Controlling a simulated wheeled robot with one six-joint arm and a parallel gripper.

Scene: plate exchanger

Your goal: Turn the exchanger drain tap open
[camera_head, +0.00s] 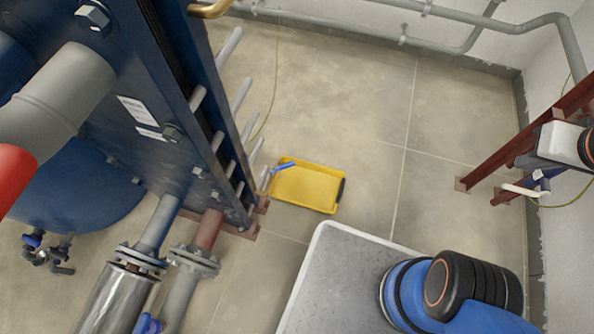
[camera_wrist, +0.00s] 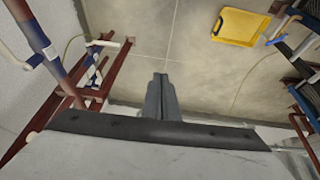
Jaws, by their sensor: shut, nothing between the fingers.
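The exchanger drain tap (camera_head: 284,166) has a blue lever and sits low at the right end of the blue plate exchanger (camera_head: 150,75), over the left edge of a yellow tray (camera_head: 310,188). In the wrist view the blue lever (camera_wrist: 276,40) shows at the upper right, beside the yellow tray (camera_wrist: 238,26). My gripper (camera_wrist: 161,78) shows only in the wrist view, with its fingers shut and empty. It is well apart from the tap, which lies up and to the right of the fingertips in that picture.
Two flanged pipes (camera_head: 195,262) run from the exchanger's foot. A red-brown frame (camera_head: 530,135) with another small blue-handled valve (camera_head: 541,175) stands by the right wall. A thin hose (camera_head: 272,100) lies on the floor. The tiled floor (camera_head: 365,120) around the tray is mostly clear.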

